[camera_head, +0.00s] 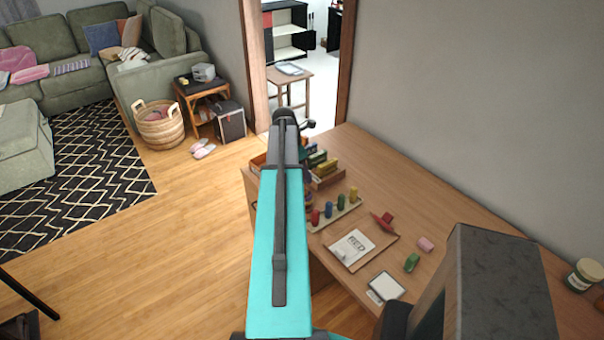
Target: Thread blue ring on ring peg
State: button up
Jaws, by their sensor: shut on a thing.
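My teal and grey arm reaches forward over the left part of the wooden table (450,225). Its dark wrist end is near the table's far left corner. My gripper's fingers are hidden behind the arm, so I cannot see what they hold. I cannot make out the blue ring. A small orange and purple shape (308,203) shows at the arm's right edge; it may be part of a ring stack, but the arm covers most of it. I cannot pick out the ring peg for certain.
A wooden strip with red, blue, green and yellow cylinders (341,203) stands right of the arm. Behind it is a tray of coloured blocks (326,172). A board with a printed sheet (352,248), a green block (412,262) and a pink block (426,243) lie nearer. The table's right side is mostly clear.

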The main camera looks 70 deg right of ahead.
jog(key=shift+f, duration=0.2)
jog(key=shift+f+b, duration=2.3)
jog(key=shift+f, duration=1.35)
jog(key=o, duration=1.1)
jog(key=b+v, duration=0.3)
jog(key=v, duration=1)
jog(key=shift+r, duration=0.3)
jog(key=shift+w+a, duration=0.15)
